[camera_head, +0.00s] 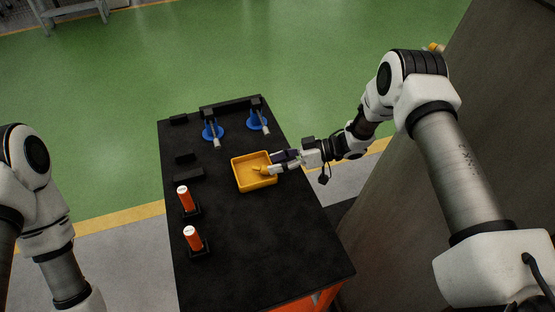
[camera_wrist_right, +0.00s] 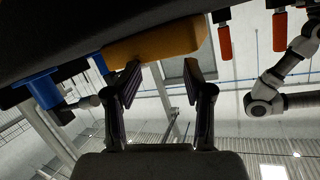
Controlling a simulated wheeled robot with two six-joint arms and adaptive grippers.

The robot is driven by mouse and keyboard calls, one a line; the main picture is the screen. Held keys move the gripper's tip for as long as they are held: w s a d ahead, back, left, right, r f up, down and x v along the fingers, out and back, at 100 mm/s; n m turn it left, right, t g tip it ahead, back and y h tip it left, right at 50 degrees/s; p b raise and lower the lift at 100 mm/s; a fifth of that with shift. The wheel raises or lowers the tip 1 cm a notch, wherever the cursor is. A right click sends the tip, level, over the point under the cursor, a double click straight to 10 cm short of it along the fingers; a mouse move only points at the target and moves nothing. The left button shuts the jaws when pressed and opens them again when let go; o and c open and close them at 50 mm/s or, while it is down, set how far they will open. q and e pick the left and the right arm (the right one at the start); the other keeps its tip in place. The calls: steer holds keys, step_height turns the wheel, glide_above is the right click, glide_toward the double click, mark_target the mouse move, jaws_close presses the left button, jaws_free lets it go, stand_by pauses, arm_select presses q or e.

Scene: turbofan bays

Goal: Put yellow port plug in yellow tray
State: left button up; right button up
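The yellow tray (camera_head: 240,184) sits on the black table top, and its wall also shows in the right wrist view (camera_wrist_right: 155,45). A small yellow piece (camera_head: 259,170), likely the yellow port plug, lies inside the tray by my right gripper's tips; its shape is hard to make out. My right gripper (camera_head: 273,169) reaches over the tray's right wall. In the right wrist view its two fingers (camera_wrist_right: 162,80) are spread apart with nothing between them. My left arm shows at the left edge of the head view, but its gripper is out of frame.
The black table (camera_head: 290,245) carries two blue-based fixtures (camera_head: 213,131) (camera_head: 258,120) behind the tray. Two orange cylinders with white tops (camera_head: 185,199) (camera_head: 193,239) stand in black holders to the left. Low black blocks (camera_head: 188,175) lie between. The table's front right is clear.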

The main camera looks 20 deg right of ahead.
steer(key=shift+w+d, duration=0.1)
steer(key=shift+w, duration=0.1)
steer(key=shift+r, duration=0.15)
steer(key=shift+r+p, duration=0.65)
steer(key=shift+p, duration=0.05)
steer(key=b+v, duration=0.2)
steer(key=v, duration=0.5)
steer(key=shift+d+f, duration=0.15)
steer(key=shift+d, duration=0.1)
steer(key=shift+s, duration=0.15)
